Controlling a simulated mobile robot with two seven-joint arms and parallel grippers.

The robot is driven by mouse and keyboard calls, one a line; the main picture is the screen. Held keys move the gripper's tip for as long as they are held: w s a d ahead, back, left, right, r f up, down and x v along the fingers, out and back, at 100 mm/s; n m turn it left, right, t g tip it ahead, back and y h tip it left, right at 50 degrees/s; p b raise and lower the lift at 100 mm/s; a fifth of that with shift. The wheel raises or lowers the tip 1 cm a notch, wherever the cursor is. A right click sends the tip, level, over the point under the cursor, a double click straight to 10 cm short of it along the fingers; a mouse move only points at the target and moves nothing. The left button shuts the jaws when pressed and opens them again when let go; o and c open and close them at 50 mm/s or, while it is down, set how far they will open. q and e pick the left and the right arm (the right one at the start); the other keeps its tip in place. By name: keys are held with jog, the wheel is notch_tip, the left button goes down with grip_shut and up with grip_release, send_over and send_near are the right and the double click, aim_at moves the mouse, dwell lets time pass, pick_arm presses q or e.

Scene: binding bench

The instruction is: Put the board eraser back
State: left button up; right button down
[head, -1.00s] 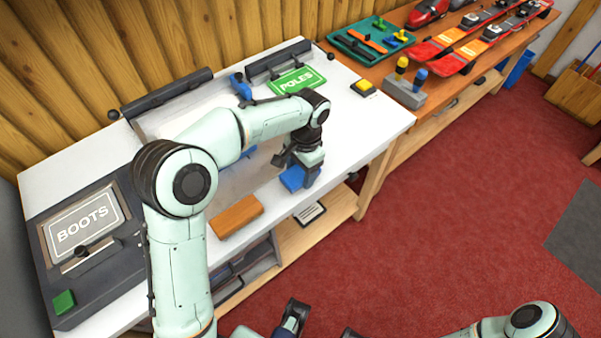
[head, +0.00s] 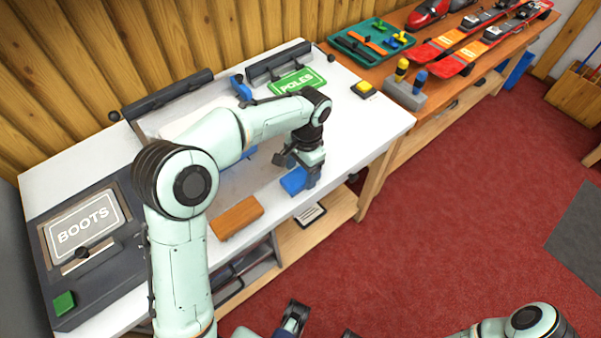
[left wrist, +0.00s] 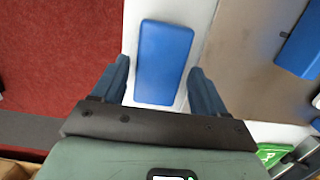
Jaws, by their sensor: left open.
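A flat blue block (head: 293,181), which looks like the board eraser, lies on the white bench top close to its front edge. In the left wrist view the blue block (left wrist: 163,62) lies lengthwise between the fingers. My left gripper (head: 299,171) points down over it, open, one finger on each side, with gaps to the block. The left wrist view shows the same open fingers (left wrist: 160,85); the block is not gripped. Dark parts that seem to be my right gripper (head: 292,318) show at the bottom edge, too cut off to read.
A brown block (head: 237,217) lies left of the blue one along the front edge. A grey board lies behind, partly hidden by my arm, with another blue piece (left wrist: 301,42) on it. A green POLES sign (head: 297,81) and BOOTS panel (head: 84,224) flank it.

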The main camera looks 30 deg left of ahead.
aim_at(305, 173)
pick_arm(q)
notch_tip(305, 173, up, 10)
jog(key=w+p, duration=0.1)
jog(key=p, duration=0.1)
jog(key=shift+d+r, duration=0.15)
jog(key=shift+d, duration=0.1)
dwell(0.3)
